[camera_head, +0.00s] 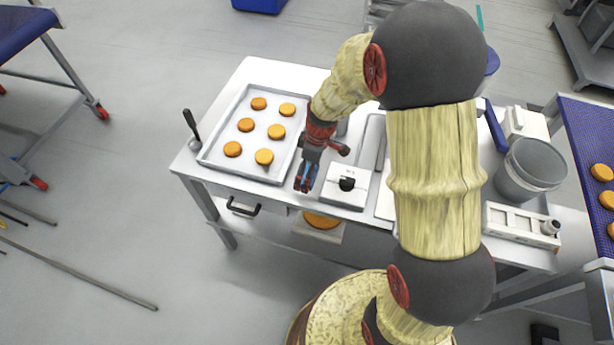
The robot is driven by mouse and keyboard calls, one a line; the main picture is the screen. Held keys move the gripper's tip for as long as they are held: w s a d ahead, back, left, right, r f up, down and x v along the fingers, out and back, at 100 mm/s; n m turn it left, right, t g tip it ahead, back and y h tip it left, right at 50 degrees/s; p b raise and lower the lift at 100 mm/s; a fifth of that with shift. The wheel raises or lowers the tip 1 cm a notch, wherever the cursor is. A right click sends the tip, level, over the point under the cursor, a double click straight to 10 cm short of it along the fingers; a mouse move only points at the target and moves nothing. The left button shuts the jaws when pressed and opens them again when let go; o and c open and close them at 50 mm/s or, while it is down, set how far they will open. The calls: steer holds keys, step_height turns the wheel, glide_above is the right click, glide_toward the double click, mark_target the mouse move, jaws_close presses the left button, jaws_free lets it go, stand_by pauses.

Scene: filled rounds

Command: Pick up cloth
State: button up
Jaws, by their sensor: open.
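I cannot clearly make out a cloth in this view. A flat white piece (385,203) shows at the table's front, mostly hidden behind my arm, and I cannot tell whether it is cloth. My gripper (305,186) is open, pointing down near the front edge of the white table, between the baking tray and a small white box with a black knob. Nothing shows between its fingers. My arm hides much of the table's middle.
A metal tray (213,159) with several orange rounds fills the table's left side, beside a dark-handled tool (191,124). The white box (336,195) stands right of my gripper. A grey bucket (528,170) and a white holder (516,223) stand on the right.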

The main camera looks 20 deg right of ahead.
mark_target(306, 172)
steer(key=shift+c, duration=1.4)
steer(key=c, duration=1)
steer(key=shift+o, duration=0.2)
steer(key=shift+r, duration=0.25)
step_height(306, 172, up, 3)
steer(key=shift+r+p, duration=0.15)
steer(key=shift+p, duration=0.85)
steer(key=s+d+r+p, duration=0.1)
steer(key=s+r+p, duration=0.1)
steer(key=s+r, duration=0.2)
steer(key=s+d+r+p, duration=0.1)
steer(key=s+r, duration=0.4)
steer(key=s, duration=0.5)
steer(key=shift+p, duration=0.4)
steer(key=shift+w, duration=0.1)
